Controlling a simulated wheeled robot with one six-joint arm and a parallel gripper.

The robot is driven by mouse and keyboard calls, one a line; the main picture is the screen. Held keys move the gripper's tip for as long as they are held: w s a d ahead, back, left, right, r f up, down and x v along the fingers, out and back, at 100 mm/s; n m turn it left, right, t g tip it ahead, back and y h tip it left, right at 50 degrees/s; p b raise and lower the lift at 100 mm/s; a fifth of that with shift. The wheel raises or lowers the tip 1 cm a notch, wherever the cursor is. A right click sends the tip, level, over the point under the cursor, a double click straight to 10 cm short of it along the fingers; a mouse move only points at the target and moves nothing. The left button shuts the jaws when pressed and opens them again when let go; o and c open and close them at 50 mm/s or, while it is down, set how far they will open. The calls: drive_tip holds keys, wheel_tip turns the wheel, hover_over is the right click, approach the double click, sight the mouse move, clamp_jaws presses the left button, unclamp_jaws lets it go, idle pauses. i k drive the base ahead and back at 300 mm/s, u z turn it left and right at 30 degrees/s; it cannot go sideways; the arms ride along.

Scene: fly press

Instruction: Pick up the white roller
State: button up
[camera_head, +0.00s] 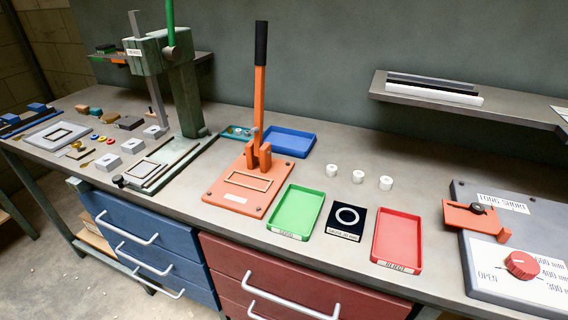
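Three short white rollers stand apart in a row on the grey bench, behind the black card: a left white roller (332,170), a middle white roller (358,177) and a right white roller (386,183). They look alike at this size. Nothing covers them. My gripper is not in view.
A black card with a white ring (346,219) lies between a green tray (296,212) and a red tray (398,240). An orange lever press (240,185) and blue tray (289,142) stand left. A grey dial box (520,250) is right. A shelf (460,105) overhangs the back right.

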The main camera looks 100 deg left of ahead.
sight(331, 169)
drive_tip(key=u, duration=2.65)
